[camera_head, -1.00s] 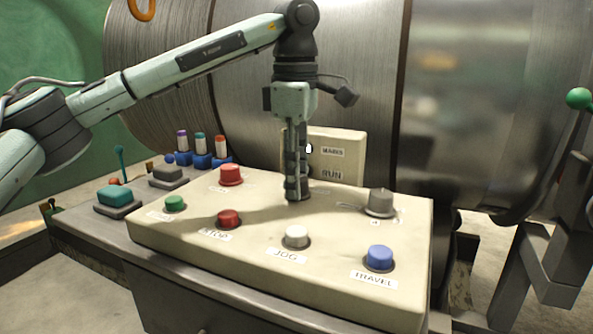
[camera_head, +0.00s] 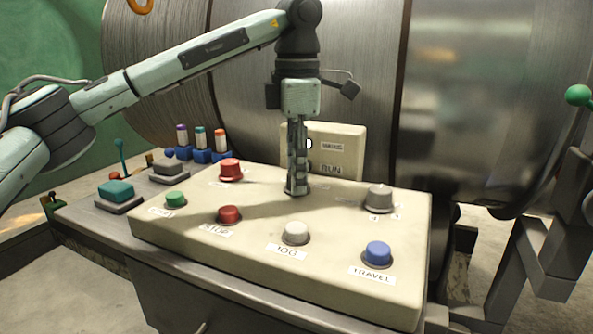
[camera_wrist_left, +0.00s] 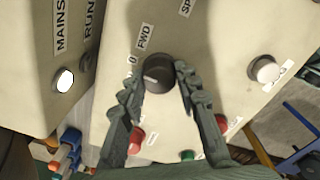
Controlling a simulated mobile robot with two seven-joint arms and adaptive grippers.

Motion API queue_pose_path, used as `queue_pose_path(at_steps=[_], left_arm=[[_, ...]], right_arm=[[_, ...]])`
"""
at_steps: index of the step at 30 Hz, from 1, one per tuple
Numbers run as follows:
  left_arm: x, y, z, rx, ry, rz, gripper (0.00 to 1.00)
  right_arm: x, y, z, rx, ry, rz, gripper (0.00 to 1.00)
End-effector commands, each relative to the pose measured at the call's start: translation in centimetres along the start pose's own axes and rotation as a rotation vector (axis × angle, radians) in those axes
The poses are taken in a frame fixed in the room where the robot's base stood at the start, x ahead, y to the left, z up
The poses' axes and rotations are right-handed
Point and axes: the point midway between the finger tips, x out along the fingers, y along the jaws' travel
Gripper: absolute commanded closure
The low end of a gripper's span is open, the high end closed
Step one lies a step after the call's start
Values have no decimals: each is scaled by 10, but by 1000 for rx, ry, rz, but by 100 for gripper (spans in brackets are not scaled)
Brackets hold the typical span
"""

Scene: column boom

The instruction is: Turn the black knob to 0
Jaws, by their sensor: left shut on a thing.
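The black knob (camera_wrist_left: 158,72) sits on the cream control panel (camera_head: 330,265). In the left wrist view a pale mark shows on its top, towards the left side. A "0" label (camera_wrist_left: 131,60) and an "FWD" label (camera_wrist_left: 145,37) lie beside it, left and above. My left gripper (camera_wrist_left: 160,78) points down at the panel with a finger on each side of the knob, shut on it. In the head view the left gripper (camera_head: 297,188) hides most of the knob. My right gripper is in neither view.
Red (camera_head: 231,170), green (camera_head: 175,199), white (camera_head: 295,233) and blue (camera_head: 377,254) buttons and a grey knob (camera_head: 380,198) surround it on the panel. A raised box (camera_head: 340,150) labelled "RUN" stands close behind the gripper. A big metal drum (camera_head: 490,110) fills the back.

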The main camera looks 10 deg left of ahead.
Motion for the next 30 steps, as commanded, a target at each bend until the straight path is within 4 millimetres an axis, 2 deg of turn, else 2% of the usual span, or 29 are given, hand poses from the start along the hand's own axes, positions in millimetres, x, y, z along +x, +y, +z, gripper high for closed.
queue_pose_path(at_steps=[5, 6, 11, 22, 26, 30], left_arm=[[0, 0, 0, 1, 2, -1, 98], [0, 0, 0, 1, 1, -1, 68], [0, 0, 0, 2, 1, -1, 48], [-5, 0, 0, 1, -1, 1, 47], [-24, 0, 1, 1, -2, 3, 47], [-55, 0, 1, 1, -2, 4, 47]], right_arm=[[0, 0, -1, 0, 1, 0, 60], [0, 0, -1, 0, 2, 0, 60], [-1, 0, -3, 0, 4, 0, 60], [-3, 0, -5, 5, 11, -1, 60], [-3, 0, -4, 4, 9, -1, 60], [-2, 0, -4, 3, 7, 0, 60]])
